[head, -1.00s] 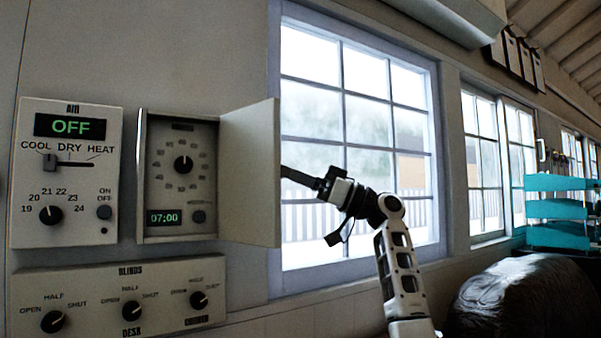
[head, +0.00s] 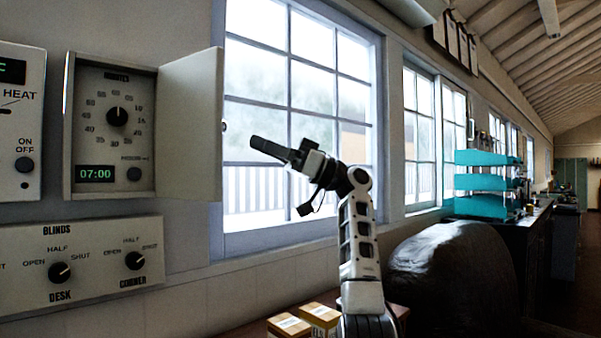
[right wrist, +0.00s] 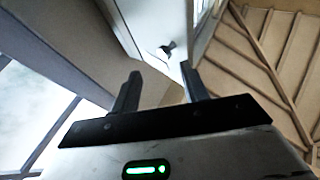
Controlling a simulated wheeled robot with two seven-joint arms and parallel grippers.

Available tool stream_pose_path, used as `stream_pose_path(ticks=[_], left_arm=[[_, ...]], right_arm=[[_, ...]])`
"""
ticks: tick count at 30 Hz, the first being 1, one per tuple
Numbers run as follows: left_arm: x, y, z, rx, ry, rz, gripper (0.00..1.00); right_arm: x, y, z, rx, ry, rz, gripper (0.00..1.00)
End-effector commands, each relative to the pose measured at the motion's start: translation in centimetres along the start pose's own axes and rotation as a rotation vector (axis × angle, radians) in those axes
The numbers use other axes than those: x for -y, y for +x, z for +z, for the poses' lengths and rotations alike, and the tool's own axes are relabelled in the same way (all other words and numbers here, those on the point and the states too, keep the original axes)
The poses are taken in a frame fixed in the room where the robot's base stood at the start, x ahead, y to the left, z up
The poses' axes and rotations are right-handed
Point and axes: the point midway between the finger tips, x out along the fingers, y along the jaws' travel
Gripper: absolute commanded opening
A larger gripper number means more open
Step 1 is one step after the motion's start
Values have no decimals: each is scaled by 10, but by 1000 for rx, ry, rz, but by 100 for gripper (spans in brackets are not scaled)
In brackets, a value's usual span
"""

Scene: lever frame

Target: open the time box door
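The time box (head: 115,125) is on the wall at the left in the head view, with a dial, a 07:00 display and a small button. Its door (head: 190,128) is hinged on the right side and stands wide open, swung out from the box. A small dark knob (head: 223,127) shows at the door's free edge. My right gripper (head: 254,142) is to the right of that edge, apart from it in the picture. In the right wrist view its two fingers (right wrist: 159,80) are spread with nothing between them; a dark knob on a pale panel shows beyond. My left gripper is out of view.
A blinds panel (head: 80,262) is below the box and a heat control panel (head: 18,120) is to its left. A window (head: 300,100) is behind my right arm. Small boxes (head: 305,320), a dark rounded object (head: 450,280) and teal shelves (head: 488,182) are lower right.

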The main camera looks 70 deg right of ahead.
Motion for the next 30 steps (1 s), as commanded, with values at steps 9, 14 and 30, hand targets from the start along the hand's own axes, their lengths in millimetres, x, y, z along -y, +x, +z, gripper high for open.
stream_pose_path(ticks=[9,14,30], left_arm=[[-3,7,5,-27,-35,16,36],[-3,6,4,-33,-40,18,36],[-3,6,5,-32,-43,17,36]], right_arm=[[2,-68,-1,-6,1,-6,44],[2,-82,-2,-7,0,-8,44],[3,-86,-3,-6,-1,-10,44]])
